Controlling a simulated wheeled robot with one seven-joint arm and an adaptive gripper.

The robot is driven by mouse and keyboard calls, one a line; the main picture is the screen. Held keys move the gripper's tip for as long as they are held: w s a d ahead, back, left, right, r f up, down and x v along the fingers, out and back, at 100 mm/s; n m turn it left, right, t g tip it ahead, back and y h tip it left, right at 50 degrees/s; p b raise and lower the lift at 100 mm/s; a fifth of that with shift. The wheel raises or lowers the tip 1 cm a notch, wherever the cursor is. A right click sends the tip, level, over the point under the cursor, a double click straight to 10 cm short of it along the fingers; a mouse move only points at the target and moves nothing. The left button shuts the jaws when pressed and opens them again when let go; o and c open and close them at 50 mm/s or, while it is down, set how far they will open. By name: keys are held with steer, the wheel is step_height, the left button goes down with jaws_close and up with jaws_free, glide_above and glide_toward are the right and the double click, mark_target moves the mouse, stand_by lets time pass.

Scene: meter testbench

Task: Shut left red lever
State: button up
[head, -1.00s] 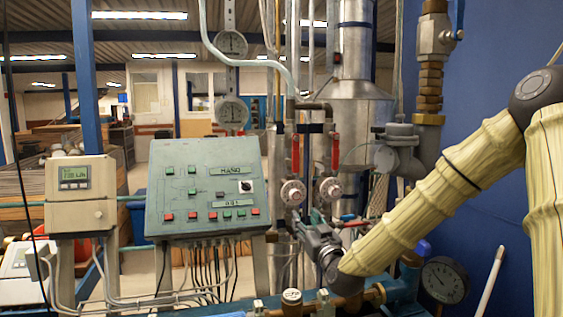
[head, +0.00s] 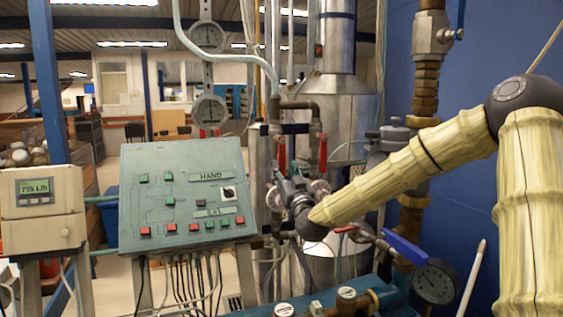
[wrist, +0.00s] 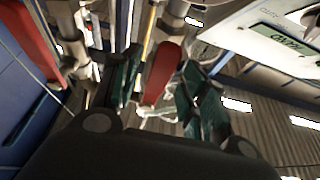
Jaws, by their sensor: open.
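The left red lever (head: 281,153) hangs upright on a pipe right of the control panel. The right red lever (head: 322,153) hangs beside it. My gripper (head: 280,180) is just below the left lever in the head view, its fingers hard to make out there. In the wrist view, which looks turned over, my open gripper (wrist: 160,64) has its dark green fingers on either side of the left red lever (wrist: 163,72). I cannot tell whether they touch it. The right red lever (wrist: 30,45) shows at the left, outside the fingers.
The grey-green control panel (head: 180,190) stands left of the levers. Round meters (head: 318,190) sit close behind my gripper. A blue-handled valve (head: 405,248) and a gauge (head: 436,282) are at the lower right. Pipes crowd the area.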

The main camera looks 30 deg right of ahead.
steer(key=shift+p+x, duration=0.35)
steer(key=shift+x, duration=1)
jaws_close()
